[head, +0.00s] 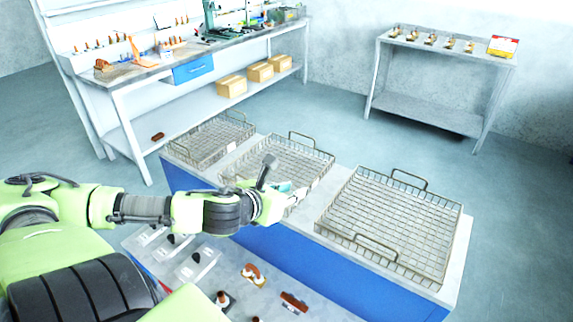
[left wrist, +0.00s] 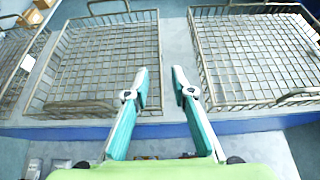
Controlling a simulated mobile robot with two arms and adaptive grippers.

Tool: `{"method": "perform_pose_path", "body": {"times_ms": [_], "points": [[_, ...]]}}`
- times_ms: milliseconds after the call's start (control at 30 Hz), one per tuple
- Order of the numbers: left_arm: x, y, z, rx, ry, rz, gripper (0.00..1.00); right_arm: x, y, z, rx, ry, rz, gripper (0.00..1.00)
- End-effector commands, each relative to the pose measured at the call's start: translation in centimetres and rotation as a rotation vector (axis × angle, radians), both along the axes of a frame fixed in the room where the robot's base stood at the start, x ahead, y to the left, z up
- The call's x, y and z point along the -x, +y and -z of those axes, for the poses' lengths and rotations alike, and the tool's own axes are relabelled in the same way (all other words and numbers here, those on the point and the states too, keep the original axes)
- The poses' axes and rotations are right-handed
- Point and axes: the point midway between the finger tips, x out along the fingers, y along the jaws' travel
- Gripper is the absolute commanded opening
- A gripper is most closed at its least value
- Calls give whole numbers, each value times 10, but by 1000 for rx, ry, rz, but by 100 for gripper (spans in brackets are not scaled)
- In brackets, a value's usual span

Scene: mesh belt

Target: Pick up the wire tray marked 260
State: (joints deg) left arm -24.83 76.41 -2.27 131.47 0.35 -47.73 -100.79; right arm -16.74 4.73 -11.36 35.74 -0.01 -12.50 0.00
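Three empty wire trays stand in a row on a blue bench: a left tray (head: 208,140), a middle tray (head: 285,158) and a right tray (head: 392,222). I cannot read the number 260 on any of them. My left gripper (head: 290,197) is over the near right corner of the middle tray. In the left wrist view the gripper (left wrist: 160,75) is open, with nothing between its fingers. It points at the gap between the middle tray (left wrist: 100,62) and the right tray (left wrist: 262,55). My right gripper is not in view.
The blue bench (head: 330,270) has a grey top. Several small parts lie on a grey surface (head: 235,270) in front of it. A workbench (head: 150,72) with tools and boxes stands behind left, and a table (head: 445,52) behind right. Open floor lies between.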

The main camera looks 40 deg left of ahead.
Motion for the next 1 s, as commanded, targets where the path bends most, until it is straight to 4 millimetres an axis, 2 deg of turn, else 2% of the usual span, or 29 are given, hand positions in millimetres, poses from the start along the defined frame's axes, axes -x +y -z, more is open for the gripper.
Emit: {"method": "perform_pose_path", "body": {"times_ms": [167,467,700,1000], "points": [[-6,3,2,-2,-3,-5,23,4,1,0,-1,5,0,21],[-33,5,15,3,-3,-5,23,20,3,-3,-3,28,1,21],[-64,8,32,3,-2,-5,23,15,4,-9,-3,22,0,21],[-80,9,41,0,0,-2,23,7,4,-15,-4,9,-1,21]]}}
